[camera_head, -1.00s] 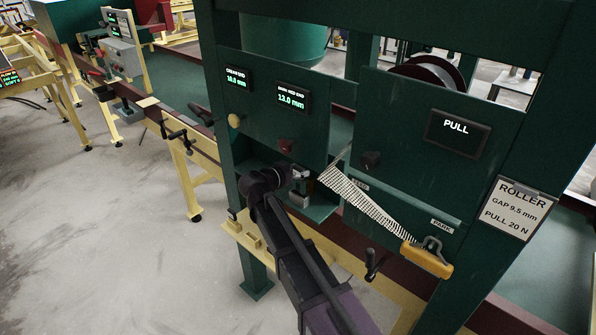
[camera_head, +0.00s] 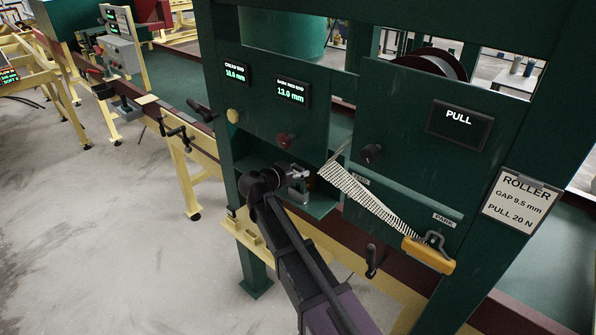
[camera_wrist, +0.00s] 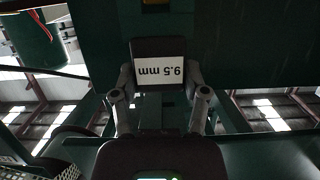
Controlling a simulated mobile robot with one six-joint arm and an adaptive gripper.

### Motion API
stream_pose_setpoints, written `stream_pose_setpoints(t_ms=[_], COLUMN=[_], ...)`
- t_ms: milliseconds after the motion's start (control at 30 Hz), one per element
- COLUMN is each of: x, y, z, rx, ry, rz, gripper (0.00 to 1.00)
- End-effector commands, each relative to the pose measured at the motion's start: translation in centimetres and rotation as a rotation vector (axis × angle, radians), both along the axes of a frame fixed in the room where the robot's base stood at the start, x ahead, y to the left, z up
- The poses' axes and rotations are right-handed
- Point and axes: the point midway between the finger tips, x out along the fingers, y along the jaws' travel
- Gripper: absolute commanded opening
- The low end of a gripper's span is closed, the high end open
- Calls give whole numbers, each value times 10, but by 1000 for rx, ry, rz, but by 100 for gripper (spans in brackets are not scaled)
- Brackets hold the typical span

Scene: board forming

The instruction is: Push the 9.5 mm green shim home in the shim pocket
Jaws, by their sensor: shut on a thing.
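My gripper (camera_head: 303,174) reaches into the dark recess under the left panel of the green machine frame. In the wrist view my gripper (camera_wrist: 160,88) has one finger on each side of a dark block with a white label, the 9.5 mm shim (camera_wrist: 160,48); the label reads upside down. The fingers are shut on it. Its green colour does not show clearly in this dim light. In the head view the gripper and the shadow hide most of the shim. I cannot make out the shim pocket's edges or how deep the shim sits.
Two displays above the recess read 18.0 mm and 13.0 mm (camera_head: 291,92). A pale toothed strip (camera_head: 365,200) with a yellow handle (camera_head: 428,254) hangs to the right. A crank (camera_head: 372,262) sticks out below. A sign (camera_head: 519,202) reads gap 9.5 mm, pull 20 N.

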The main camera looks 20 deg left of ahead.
Motion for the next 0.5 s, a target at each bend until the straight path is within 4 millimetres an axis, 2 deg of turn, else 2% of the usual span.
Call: stream_pose_setpoints(t_ms=[500], x=[0], y=[0], z=[-10], rx=[0], ry=[0], rz=[0], gripper=[7])
